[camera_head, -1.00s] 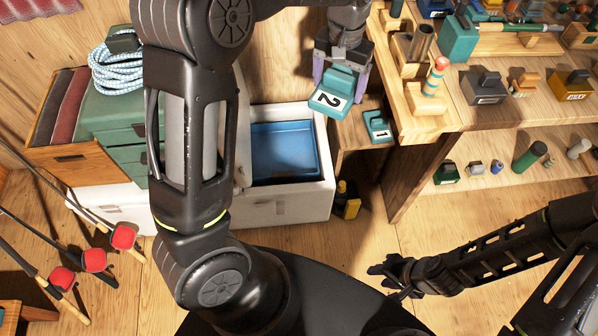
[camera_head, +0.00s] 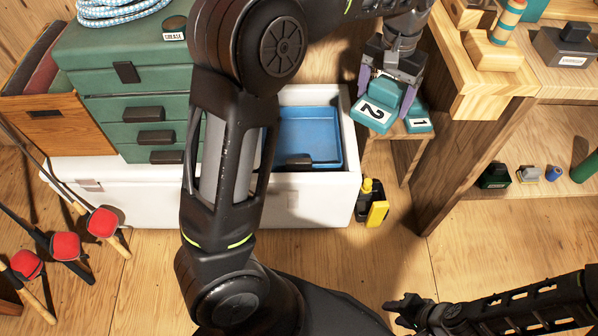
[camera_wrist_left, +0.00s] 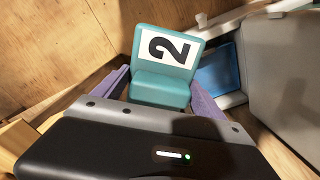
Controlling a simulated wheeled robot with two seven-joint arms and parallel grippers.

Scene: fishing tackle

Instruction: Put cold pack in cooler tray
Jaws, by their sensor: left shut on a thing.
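My left gripper (camera_head: 386,92) is shut on a teal cold pack (camera_head: 374,113) marked 2, held tilted above a small wooden stand, right of the cooler. In the left wrist view the pack (camera_wrist_left: 165,60) sits between the purple fingers, label facing the camera. The blue cooler tray (camera_head: 312,130) sits inside the open white cooler (camera_head: 325,186). Part of the tray is hidden behind my left arm; a corner shows in the left wrist view (camera_wrist_left: 217,75). My right gripper (camera_head: 402,308) is low at the right, holding nothing visible; its finger gap is unclear.
A second teal pack marked 1 (camera_head: 418,118) rests on the wooden stand (camera_head: 402,152). A dark item (camera_head: 298,160) is at the tray's front. A green drawer box (camera_head: 125,100) stands left of the tray. A wooden bench (camera_head: 470,130) stands right. A yellow-black item (camera_head: 373,205) is on the floor.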

